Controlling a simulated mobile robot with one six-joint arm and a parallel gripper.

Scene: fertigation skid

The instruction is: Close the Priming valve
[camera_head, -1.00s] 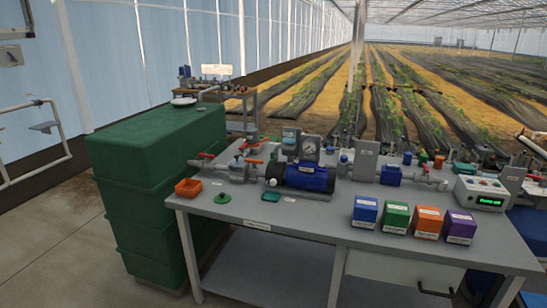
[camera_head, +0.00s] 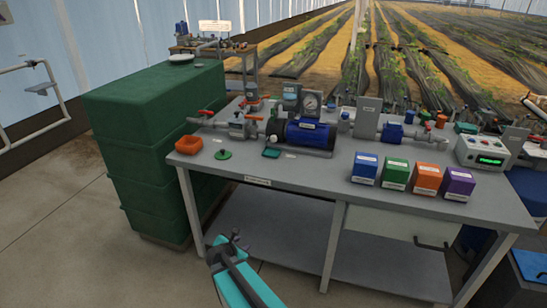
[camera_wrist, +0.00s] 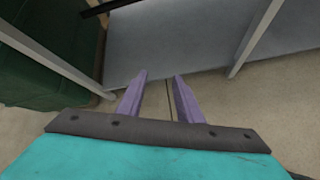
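A workbench carries a blue pump (camera_head: 308,135) with pipework on both sides. Left of the pump are a red-handled valve (camera_head: 206,113) on the pipe near the green tank and an orange lever (camera_head: 253,117) beside a grey fitting (camera_head: 238,130). Another red-handled valve (camera_head: 429,125) sits right of the pump. The labels are too small to read, so I cannot tell which is the Priming valve. My gripper (camera_head: 232,238) is in front of the bench, below its top and apart from all valves. In the wrist view its two purple fingers (camera_wrist: 160,95) are spread and empty.
A green tank (camera_head: 158,120) stands left of the bench. An orange tray (camera_head: 188,145), a green lid (camera_head: 223,155) and several coloured boxes (camera_head: 396,172) lie along the front of the tabletop. A control box (camera_head: 482,152) stands at the right. The floor before the bench is clear.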

